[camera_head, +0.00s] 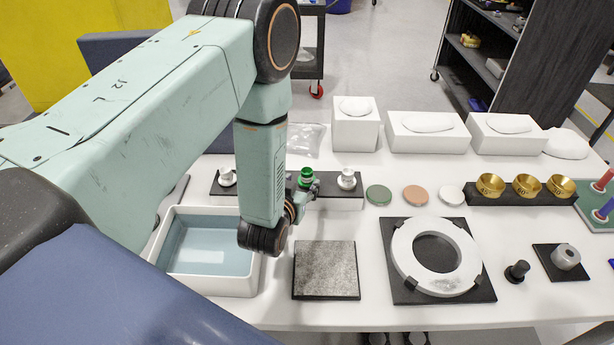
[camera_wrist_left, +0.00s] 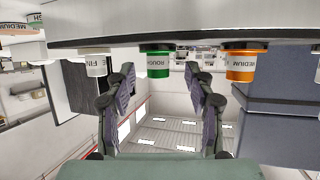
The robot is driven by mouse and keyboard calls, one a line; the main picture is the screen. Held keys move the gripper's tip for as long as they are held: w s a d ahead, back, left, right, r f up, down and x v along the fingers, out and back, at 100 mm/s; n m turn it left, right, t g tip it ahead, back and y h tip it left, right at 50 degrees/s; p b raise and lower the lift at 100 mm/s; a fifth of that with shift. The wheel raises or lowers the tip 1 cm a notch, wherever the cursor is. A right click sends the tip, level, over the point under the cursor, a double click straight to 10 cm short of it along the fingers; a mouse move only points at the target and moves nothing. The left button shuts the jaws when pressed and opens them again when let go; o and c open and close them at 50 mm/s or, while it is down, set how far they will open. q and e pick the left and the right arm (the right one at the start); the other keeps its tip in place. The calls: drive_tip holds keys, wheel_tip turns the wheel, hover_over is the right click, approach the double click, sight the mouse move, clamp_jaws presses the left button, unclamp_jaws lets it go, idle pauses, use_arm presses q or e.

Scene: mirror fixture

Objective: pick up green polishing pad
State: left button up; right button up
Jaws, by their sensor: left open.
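A round green piece with a silver knob (camera_head: 306,177) stands in the dark rack, the middle one of three seen there. In the left wrist view a green band labelled ROUGH (camera_wrist_left: 158,64) hangs from the upside-down rack. A flat green disc (camera_head: 378,195) lies on the table right of the rack. I cannot tell which is the pad. My left gripper (camera_head: 303,192) is open just in front of the rack's green piece; in its wrist view the fingers (camera_wrist_left: 161,80) spread to either side of the green band, without visible contact. My right gripper is not in view.
The dark rack (camera_head: 328,201) also holds silver and white pieces. A water tray (camera_head: 207,285), a grey plate (camera_head: 326,270) and a ring fixture (camera_head: 437,257) occupy the front. Orange (camera_head: 415,195) and white (camera_head: 451,195) discs lie right, before several gold cups (camera_head: 527,185).

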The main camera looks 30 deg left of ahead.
sight(304, 175)
use_arm(q)
drive_tip(key=w, duration=0.2)
drive_tip(key=w+p, duration=0.1)
drive_tip(key=shift+w+a+f, duration=0.1)
drive_tip(key=shift+w+a, duration=0.2)
drive_tip(key=shift+w+f, duration=0.3)
drive_tip(key=shift+w, duration=0.35)
clamp_jaws()
